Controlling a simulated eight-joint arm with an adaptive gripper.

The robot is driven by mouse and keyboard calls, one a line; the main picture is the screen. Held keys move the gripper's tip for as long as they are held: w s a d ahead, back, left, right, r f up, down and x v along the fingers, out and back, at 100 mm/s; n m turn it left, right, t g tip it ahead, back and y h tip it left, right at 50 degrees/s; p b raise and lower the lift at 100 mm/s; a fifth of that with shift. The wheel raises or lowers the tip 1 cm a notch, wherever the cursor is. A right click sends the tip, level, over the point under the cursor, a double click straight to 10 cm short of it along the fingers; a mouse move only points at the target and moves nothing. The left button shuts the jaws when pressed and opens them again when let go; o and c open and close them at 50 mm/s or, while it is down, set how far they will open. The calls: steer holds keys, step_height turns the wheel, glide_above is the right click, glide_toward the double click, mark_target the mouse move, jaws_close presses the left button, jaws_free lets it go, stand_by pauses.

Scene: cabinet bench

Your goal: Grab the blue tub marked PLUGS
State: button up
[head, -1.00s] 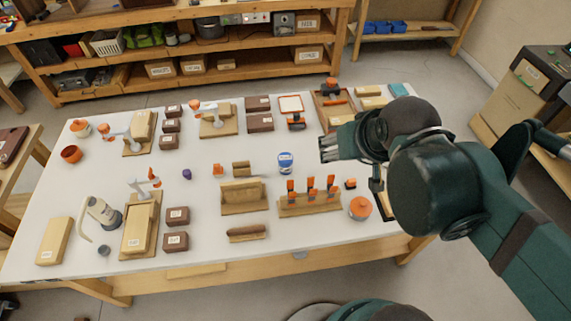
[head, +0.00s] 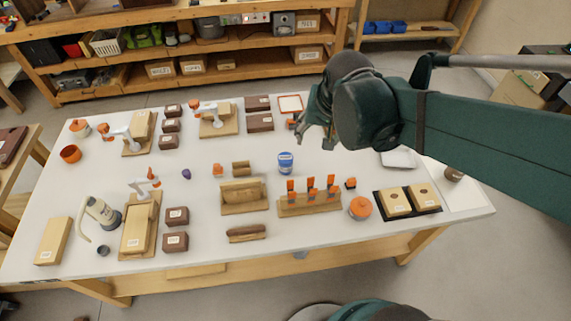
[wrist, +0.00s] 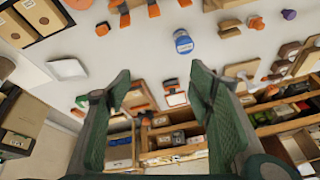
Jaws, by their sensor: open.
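The blue tub (head: 286,162) stands upright on the white table, right of the middle, with a white label whose writing is too small to read. It also shows in the wrist view (wrist: 183,41), above and between my fingers. My gripper (head: 308,146) hangs above the table just right of the tub in the head view, apart from it. In the wrist view my gripper (wrist: 158,80) has its two green fingers spread wide with nothing between them.
A wooden rack with orange-handled tools (head: 310,203) stands in front of the tub. A wooden block holder (head: 243,195) is front left, and small wooden blocks (head: 241,168) lie to the left. An orange-lidded pot (head: 360,207) stands front right. Bare table surrounds the tub.

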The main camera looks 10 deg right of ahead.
steer(key=w+a+f+m+g, duration=0.2)
steer(key=w+a+f+m, duration=0.15)
steer(key=w+f, duration=0.5)
steer(key=m+g+h, duration=0.1)
steer(key=m, duration=0.1)
glide_above(284, 158)
steer(key=f, duration=0.6)
steer(key=s+f, duration=0.1)
steer(key=f, duration=0.3)
steer(key=shift+b, duration=0.3)
steer(key=shift+w+a+f, duration=0.2)
steer(key=shift+f, duration=0.45)
steer(key=shift+f, duration=0.1)
steer(key=shift+w+d+f, duration=0.1)
steer(key=shift+d+f, duration=0.1)
steer(key=shift+f, duration=1)
steer(key=shift+f, duration=0.1)
steer(key=shift+w+d+f+b, duration=0.15)
steer(key=shift+f+b, duration=0.25)
steer(key=shift+f, duration=0.85)
steer(key=shift+w+d+f+b, duration=0.15)
steer(key=shift+f+b, duration=0.25)
steer(key=shift+f, duration=0.8)
steer(key=shift+c, duration=0.3)
steer(key=c, duration=1)
